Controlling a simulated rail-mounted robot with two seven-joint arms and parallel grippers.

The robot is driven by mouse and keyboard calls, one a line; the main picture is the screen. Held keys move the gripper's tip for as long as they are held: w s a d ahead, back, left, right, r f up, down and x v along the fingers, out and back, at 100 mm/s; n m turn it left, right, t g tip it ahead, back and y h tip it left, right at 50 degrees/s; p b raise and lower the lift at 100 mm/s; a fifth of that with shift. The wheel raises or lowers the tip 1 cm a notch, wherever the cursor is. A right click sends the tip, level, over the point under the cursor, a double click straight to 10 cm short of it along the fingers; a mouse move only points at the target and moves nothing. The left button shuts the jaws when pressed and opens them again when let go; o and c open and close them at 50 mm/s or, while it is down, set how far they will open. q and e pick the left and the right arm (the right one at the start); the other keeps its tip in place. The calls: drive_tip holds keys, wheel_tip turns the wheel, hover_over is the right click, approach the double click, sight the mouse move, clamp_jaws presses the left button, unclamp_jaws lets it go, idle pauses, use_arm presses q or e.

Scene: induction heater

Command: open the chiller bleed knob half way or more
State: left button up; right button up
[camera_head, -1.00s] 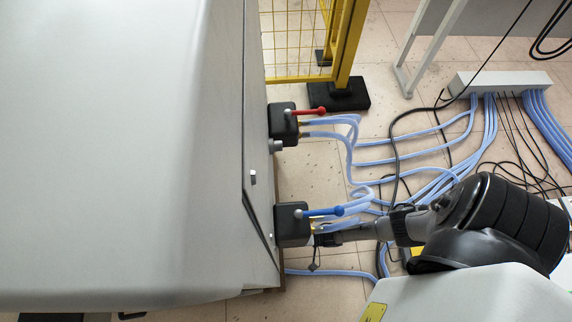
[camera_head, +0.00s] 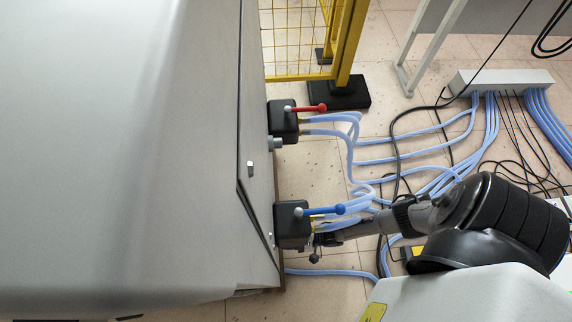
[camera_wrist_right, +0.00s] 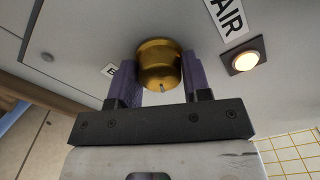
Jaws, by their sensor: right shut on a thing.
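A round brass knob (camera_wrist_right: 158,62), which fits the chiller bleed knob, sticks out of a grey panel in the right wrist view. A small pale pin shows at its near lower edge. My right gripper (camera_wrist_right: 158,76) has one dark purple finger on each side of the knob and is shut on it. In the head view my right gripper (camera_head: 322,238) reaches in from the right, low beside the lower black valve block. The knob cannot be made out there, and how far it is turned cannot be told. My left gripper is not in view.
The lower valve block (camera_head: 291,232) has a blue lever (camera_head: 325,210), close above my right gripper. The upper block (camera_head: 282,124) has a red lever (camera_head: 308,108). Blue hoses (camera_head: 420,152) and black cables cross the floor. A yellow fence (camera_head: 348,40) stands behind.

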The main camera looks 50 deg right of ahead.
idle(0.5)
drive_tip(key=o, duration=0.9)
drive_tip(key=shift+p+v, duration=1)
drive_tip(key=shift+v, duration=6)
drive_tip(key=shift+w, duration=0.1)
